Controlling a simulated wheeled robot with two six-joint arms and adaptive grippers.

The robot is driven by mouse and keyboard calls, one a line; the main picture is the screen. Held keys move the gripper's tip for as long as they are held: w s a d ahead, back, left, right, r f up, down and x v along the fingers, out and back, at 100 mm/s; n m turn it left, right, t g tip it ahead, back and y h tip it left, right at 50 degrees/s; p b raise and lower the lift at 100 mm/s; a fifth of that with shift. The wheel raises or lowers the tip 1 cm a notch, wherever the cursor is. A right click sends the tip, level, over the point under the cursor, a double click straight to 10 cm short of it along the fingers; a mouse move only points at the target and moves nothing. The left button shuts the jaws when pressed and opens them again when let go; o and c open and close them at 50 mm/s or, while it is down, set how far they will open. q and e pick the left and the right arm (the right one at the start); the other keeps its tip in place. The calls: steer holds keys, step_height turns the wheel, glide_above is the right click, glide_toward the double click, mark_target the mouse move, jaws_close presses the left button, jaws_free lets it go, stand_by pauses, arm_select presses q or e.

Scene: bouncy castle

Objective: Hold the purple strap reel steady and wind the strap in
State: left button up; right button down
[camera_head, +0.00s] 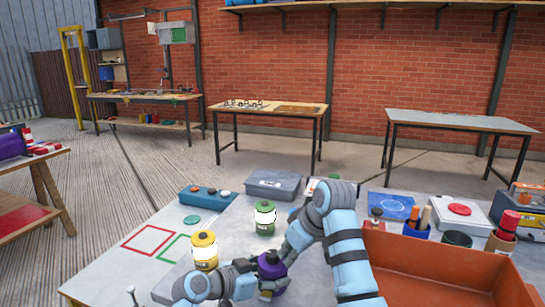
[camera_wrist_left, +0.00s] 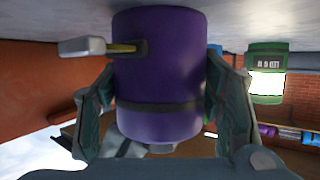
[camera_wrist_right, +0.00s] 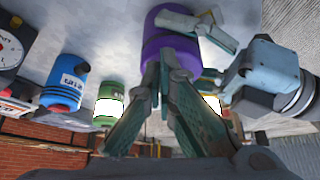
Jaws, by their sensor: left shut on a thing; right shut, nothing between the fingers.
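The purple strap reel (camera_head: 271,272) stands on the grey table in the head view, partly hidden by my arms. My left gripper (camera_head: 262,287) is shut around it; in the left wrist view the reel (camera_wrist_left: 160,75) sits between both fingers. A grey crank knob (camera_wrist_left: 82,47) on a yellow shaft sticks out of the reel's side there. My right gripper (camera_wrist_right: 165,65) is shut and empty, its fingertips close against the reel (camera_wrist_right: 172,40) in the right wrist view; I cannot tell if they touch. The strap is hard to make out.
A yellow reel (camera_head: 204,250) and a green reel (camera_head: 264,217) stand nearby. Red (camera_head: 147,240) and green square outlines mark the table's left part. An orange tray (camera_head: 440,265) fills the right front. A grey case (camera_head: 274,184) lies behind.

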steer(key=shift+a, duration=0.1)
stand_by(0.3)
steer(key=shift+s+a, duration=0.25)
steer(key=shift+s, duration=0.05)
steer(key=shift+s+a, duration=0.45)
steer(key=shift+a, duration=0.25)
steer(key=shift+s, duration=0.1)
stand_by(0.5)
steer(key=shift+s, duration=0.3)
step_height(320, 180, up, 6)
